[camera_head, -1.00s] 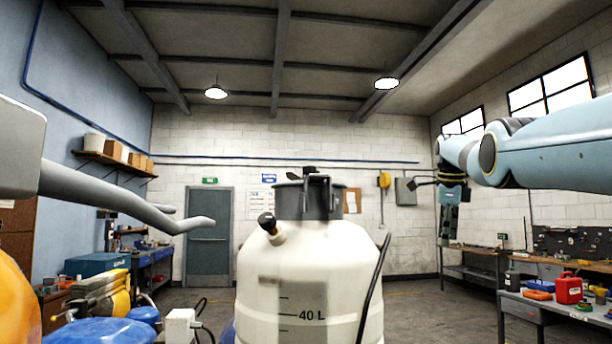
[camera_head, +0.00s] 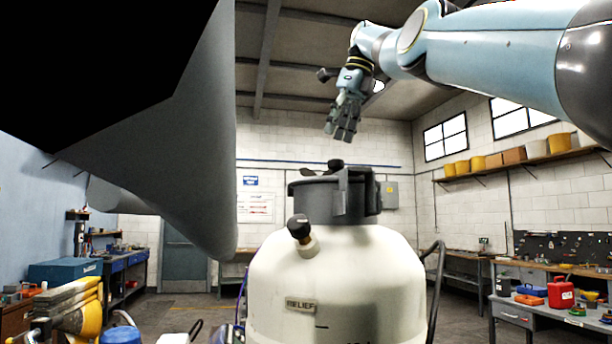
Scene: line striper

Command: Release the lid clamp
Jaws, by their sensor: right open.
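The tank (camera_head: 335,285) is cream-white with a label reading RELIEF and stands upright in front of me. Its dark grey lid (camera_head: 315,200) sits on the neck, with a small black knob and lever on top. The lid clamp (camera_head: 346,190) appears to be the upright dark bracket at the lid's front right. A black relief knob (camera_head: 299,227) sticks out of the tank's shoulder. My right gripper (camera_head: 342,136) hangs open and empty above the lid, apart from it, fingers pointing down. My left gripper is not in view.
A large grey bar (camera_head: 190,150) very close to the camera blocks the upper left. A black hose (camera_head: 437,275) curves at the tank's right. Workbenches with tools, including a red can (camera_head: 561,292), stand at the right. Air above the lid's right side is clear.

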